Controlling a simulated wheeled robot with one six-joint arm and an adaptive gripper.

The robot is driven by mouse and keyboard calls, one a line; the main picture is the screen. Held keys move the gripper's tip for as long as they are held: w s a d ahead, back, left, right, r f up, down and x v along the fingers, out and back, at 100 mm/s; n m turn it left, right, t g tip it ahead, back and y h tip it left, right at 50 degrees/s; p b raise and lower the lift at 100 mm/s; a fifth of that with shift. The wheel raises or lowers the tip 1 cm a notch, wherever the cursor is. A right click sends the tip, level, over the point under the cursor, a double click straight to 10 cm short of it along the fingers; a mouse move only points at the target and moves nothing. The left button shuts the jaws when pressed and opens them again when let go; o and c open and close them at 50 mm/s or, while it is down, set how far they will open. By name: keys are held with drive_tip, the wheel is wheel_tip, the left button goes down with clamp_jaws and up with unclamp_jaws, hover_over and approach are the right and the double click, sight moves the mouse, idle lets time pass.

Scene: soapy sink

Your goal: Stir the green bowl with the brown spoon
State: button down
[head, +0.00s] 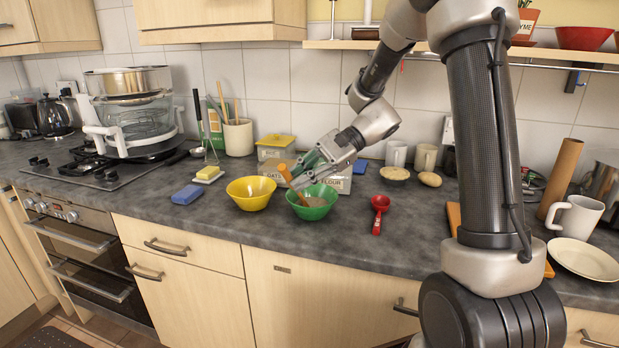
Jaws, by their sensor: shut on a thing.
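The green bowl (323,211) stands on the dark counter near its front edge, with something brownish inside. My gripper (294,179) is just above the bowl's left rear side. It is shut on the brown spoon (286,173), whose handle slants up to the left out of the jaws. The lower part of the spoon runs down into the bowl; its tip is hard to make out.
A yellow bowl (251,194) stands close on the left of the green one. A red scoop (379,212) lies to the right. Flour and oats tins (331,183) stand behind. A blue sponge (187,195) lies further left. Clear counter lies in front of the bowls.

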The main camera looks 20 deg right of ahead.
drive_tip(key=s+a+r, duration=0.3)
drive_tip(key=s+r, duration=0.3)
drive_tip(key=shift+s+a+r, duration=0.3)
idle(0.7)
idle(0.3)
drive_tip(key=shift+r, duration=2.5)
